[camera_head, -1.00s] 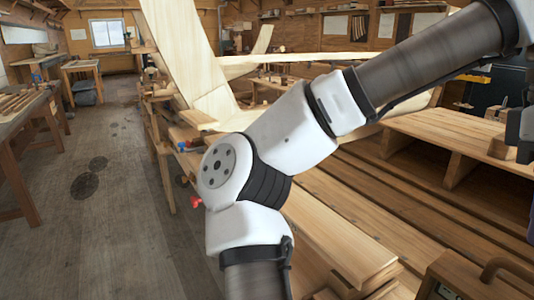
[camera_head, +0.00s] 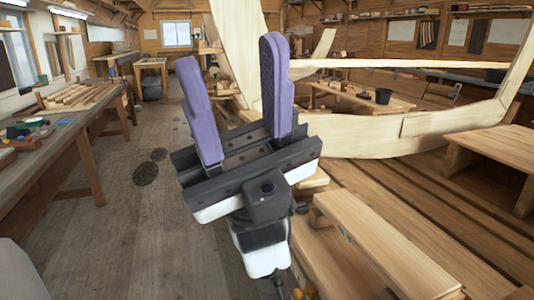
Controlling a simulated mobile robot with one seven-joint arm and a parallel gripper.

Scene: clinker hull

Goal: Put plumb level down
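My gripper (camera_head: 231,62) is in the middle of the view, its two purple fingers pointing up. The fingers stand wide apart with nothing between them. It is held up in front of the boat hull. I cannot make out a plumb level anywhere in view; parts of the floor and hull behind my gripper are hidden.
A pale wooden hull (camera_head: 400,135) fills the middle and right. Planked wooden staging (camera_head: 385,245) lies at the lower right. A workbench (camera_head: 60,155) with small tools and wooden strips runs along the left. The grey plank floor (camera_head: 130,215) between is clear.

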